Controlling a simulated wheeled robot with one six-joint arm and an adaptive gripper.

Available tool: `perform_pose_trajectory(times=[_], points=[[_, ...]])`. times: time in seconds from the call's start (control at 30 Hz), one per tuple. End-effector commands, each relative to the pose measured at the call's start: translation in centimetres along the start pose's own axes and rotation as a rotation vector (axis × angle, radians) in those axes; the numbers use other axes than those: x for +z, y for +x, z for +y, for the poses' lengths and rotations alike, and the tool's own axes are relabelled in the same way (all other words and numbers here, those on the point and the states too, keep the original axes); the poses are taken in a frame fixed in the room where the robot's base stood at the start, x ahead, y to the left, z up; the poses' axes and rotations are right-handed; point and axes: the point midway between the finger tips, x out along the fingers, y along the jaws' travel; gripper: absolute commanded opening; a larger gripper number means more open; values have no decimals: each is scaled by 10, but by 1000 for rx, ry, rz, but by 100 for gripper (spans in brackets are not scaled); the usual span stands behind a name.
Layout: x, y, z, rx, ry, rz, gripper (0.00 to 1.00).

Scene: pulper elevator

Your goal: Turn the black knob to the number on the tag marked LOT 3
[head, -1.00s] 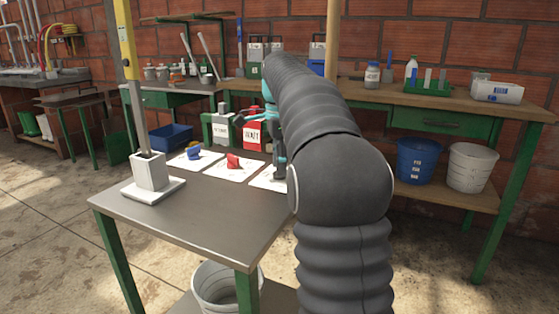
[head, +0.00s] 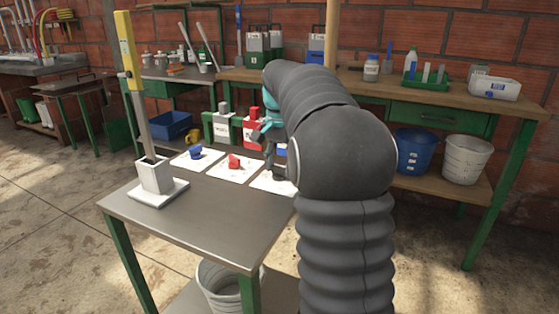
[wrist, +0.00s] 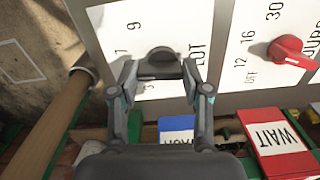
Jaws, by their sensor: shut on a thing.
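The black knob (wrist: 157,55) stands on a white panel in the wrist view, with black numbers around it and the letters LOT printed beside it. My gripper (wrist: 159,74) is shut on this knob, one finger on each side. The fingers cover part of the panel, so the pointer's setting is unclear. In the head view my gripper (head: 273,160) is at the right-hand white sheet (head: 266,184), mostly behind my arm. A red tag reading WAIT (wrist: 275,136) and a partly hidden blue tag (wrist: 176,128) show in the wrist view. I cannot make out a LOT 3 tag.
A red knob (wrist: 288,48) sits on the neighbouring panel, close to my gripper. A blue knob (head: 195,152) is farther left. The table front (head: 215,215) is clear. A wooden pole (wrist: 52,128) runs nearby.

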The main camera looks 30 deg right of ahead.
Motion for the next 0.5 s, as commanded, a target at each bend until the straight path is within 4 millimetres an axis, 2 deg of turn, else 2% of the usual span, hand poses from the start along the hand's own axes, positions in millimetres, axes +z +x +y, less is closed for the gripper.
perform_pose_trajectory(times=[0.5], points=[[-1,1,0,1,-491,-3,13]])
